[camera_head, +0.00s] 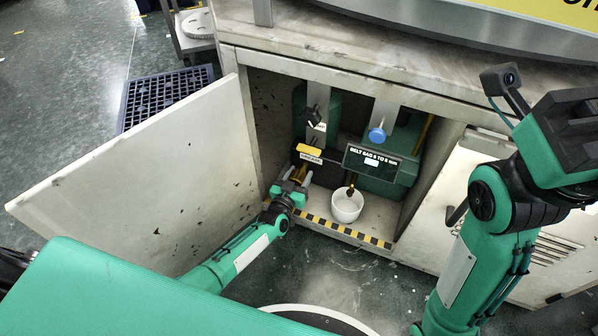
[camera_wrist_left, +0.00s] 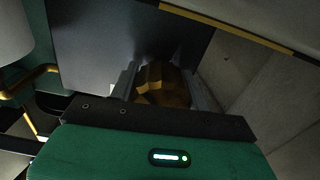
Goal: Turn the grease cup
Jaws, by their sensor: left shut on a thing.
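The grease cup (camera_wrist_left: 165,86) is a brass-coloured faceted piece in the left wrist view, between the fingers of my left gripper (camera_wrist_left: 165,90). The fingers are shut on it from both sides. In the head view, my left gripper (camera_head: 295,180) reaches into the open cabinet at its lower left. The grease cup is mostly hidden there by the fingers. My right arm stands at the right, outside the cabinet, with its black end near the picture's edge. I cannot make out the right fingers.
The open cabinet door (camera_head: 150,185) stands left of my left arm. Inside are a white cup (camera_head: 346,206), a blue knob (camera_head: 377,135), a yellow handle (camera_head: 309,149) and a black belt-sag sign (camera_head: 373,164). A striped yellow-black strip (camera_head: 345,231) edges the cabinet floor.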

